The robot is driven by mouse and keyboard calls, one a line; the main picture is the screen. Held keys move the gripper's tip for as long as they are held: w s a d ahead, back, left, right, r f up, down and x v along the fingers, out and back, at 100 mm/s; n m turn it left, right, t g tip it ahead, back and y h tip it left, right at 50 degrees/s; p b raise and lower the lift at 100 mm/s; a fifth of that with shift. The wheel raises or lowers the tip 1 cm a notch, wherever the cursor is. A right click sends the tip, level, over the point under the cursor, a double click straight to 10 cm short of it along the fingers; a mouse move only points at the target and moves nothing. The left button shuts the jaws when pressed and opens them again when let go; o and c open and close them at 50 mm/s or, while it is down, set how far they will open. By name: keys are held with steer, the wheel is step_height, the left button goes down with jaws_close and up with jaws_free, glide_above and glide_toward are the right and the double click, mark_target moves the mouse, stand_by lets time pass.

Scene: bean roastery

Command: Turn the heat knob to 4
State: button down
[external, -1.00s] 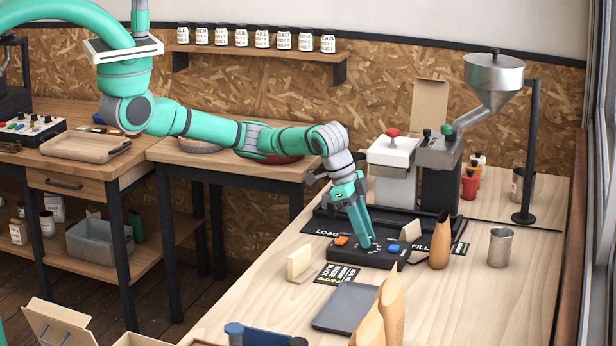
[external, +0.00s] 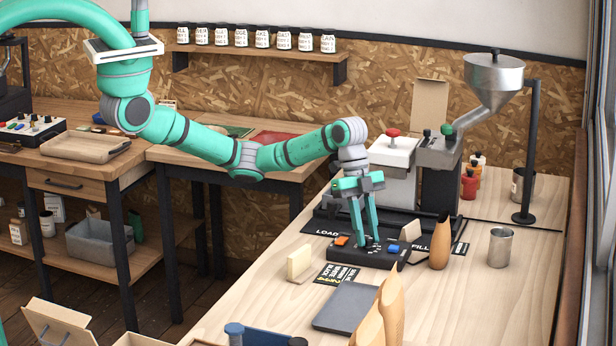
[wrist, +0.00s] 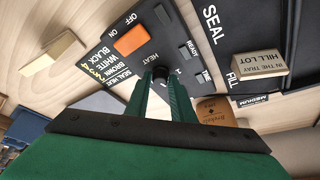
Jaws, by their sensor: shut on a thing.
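The heat knob (wrist: 160,73) is a small black knob beside the HEAT label on the black control panel (wrist: 183,33). In the wrist view my gripper (wrist: 160,80) has its two green fingers closed on the knob from either side. In the external view my gripper (external: 368,240) points down at the panel (external: 350,255), between an orange switch (external: 342,241) and a blue button (external: 394,249). The fingers largely cover the knob there. I cannot read which number the knob points to.
A dark grey slab (external: 346,307) lies in front. A brown pouch (external: 439,245) and a metal cup (external: 500,248) stand to the right. A white machine (external: 393,165) stands behind.

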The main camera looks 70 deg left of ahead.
steer(key=m+g, duration=0.1)
steer(key=m, duration=0.3)
steer(key=shift+w+d+m+g, duration=0.1)
steer(key=shift+w+m+g, duration=0.05)
steer(key=shift+m+g, duration=0.2)
steer(key=m+g, duration=0.1)
steer(key=m, duration=0.1)
steer(key=m+y, duration=0.1)
steer(key=m, duration=0.1)
steer(key=shift+w+m+g, duration=0.1)
steer(key=shift+m+g, duration=0.15)
steer(key=shift+g, duration=0.1)
steer(key=c, duration=1.5)
jaws_free()
steer(key=shift+c, duration=0.2)
steer(key=shift+w+r, duration=0.1)
steer(key=v, duration=1)
steer(key=shift+r, duration=0.35)
steer(key=shift+d, duration=0.1)
